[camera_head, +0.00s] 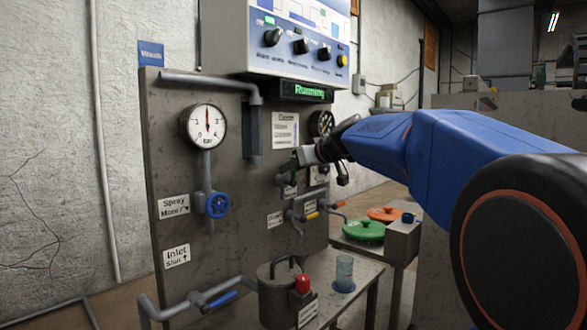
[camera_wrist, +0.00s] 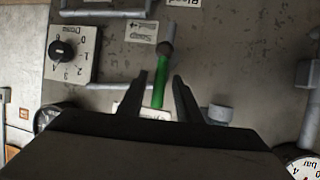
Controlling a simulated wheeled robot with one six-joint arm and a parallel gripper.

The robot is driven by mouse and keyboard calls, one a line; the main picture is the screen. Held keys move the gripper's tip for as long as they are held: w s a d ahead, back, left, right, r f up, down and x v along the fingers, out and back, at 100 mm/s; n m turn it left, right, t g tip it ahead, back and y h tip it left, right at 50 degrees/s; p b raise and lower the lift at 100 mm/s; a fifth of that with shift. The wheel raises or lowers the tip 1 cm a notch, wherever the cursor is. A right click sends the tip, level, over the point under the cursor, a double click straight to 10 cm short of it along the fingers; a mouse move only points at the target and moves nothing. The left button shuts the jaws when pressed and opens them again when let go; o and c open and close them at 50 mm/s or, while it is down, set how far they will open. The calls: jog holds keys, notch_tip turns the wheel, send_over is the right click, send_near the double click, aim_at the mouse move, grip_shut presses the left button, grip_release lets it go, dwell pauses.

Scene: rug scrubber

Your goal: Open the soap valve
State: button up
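The soap valve's green lever handle (camera_wrist: 158,88) shows in the wrist view, which sees the panel upside down. The handle runs down from a dark pivot (camera_wrist: 167,48) beside a "Soap" label (camera_wrist: 141,31). My gripper (camera_wrist: 160,80) is open, with its two dark fingers apart on either side of the green handle's line. I cannot tell whether a finger touches it. In the head view my gripper (camera_head: 308,155) reaches to the panel from the right, and the valve is mostly hidden there.
A dose dial (camera_wrist: 62,50) sits near the valve. The metal panel (camera_head: 170,120) also carries a pressure gauge (camera_head: 207,126), a blue spray wheel (camera_head: 217,205), a blue inlet lever (camera_head: 220,300) and a yellow lever (camera_head: 312,215). A glass (camera_head: 344,272) stands on the shelf below.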

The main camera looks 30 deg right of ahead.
jog(key=v, duration=1.7)
jog(key=shift+s+d, duration=0.15)
jog(key=s+a+f+m+g, duration=0.15)
jog(key=s+a+f, duration=0.35)
jog(key=f, duration=0.5)
jog(key=s+a+f+g, duration=0.3)
jog(key=s+a+f, duration=0.15)
jog(key=f, duration=0.55)
jog(key=s+a+f+g, duration=0.3)
jog(key=s+a+f, duration=0.25)
jog(key=f, duration=0.55)
jog(key=s+f+g+h, duration=0.1)
jog(key=s+f, duration=0.5)
jog(key=f, duration=0.4)
jog(key=shift+s+a+f+h, duration=0.25)
jog(key=shift+s+h, duration=0.15)
jog(key=shift+r, duration=0.1)
